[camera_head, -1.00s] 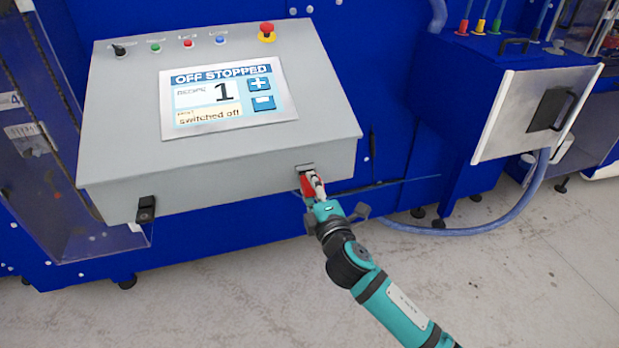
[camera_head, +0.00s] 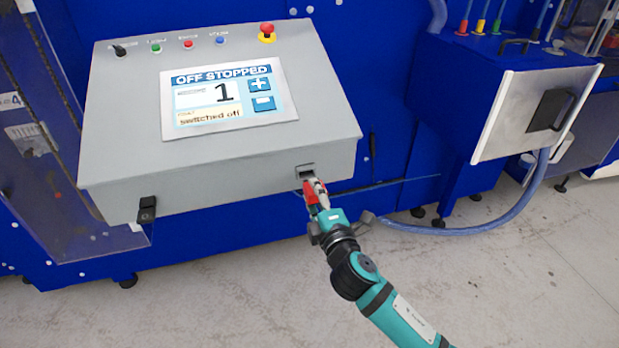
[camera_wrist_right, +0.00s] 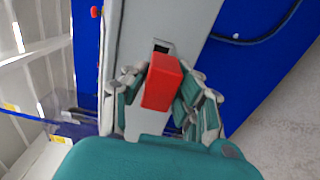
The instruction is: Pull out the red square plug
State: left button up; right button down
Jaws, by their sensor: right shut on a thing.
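The red square plug (camera_wrist_right: 162,84) is held between the fingers of my right gripper (camera_wrist_right: 160,90). In the right wrist view a dark socket opening (camera_wrist_right: 161,46) shows in the grey panel just beyond the plug. In the head view the red plug (camera_head: 311,193) and my right gripper (camera_head: 315,190) are just below and in front of the socket (camera_head: 305,171) at the lower right of the grey control box (camera_head: 230,170). The plug looks to be out of the socket, with a small gap. My left gripper is not in view.
The box's screen (camera_head: 222,95) reads "OFF STOPPED". A black fitting (camera_head: 147,208) sits at the front lower left of the box. A blue hose (camera_head: 480,227) runs across the floor at the right. Free floor lies in front of the blue machine.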

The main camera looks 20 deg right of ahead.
jog(key=shift+s+d, duration=0.1)
jog(key=shift+s, duration=1.55)
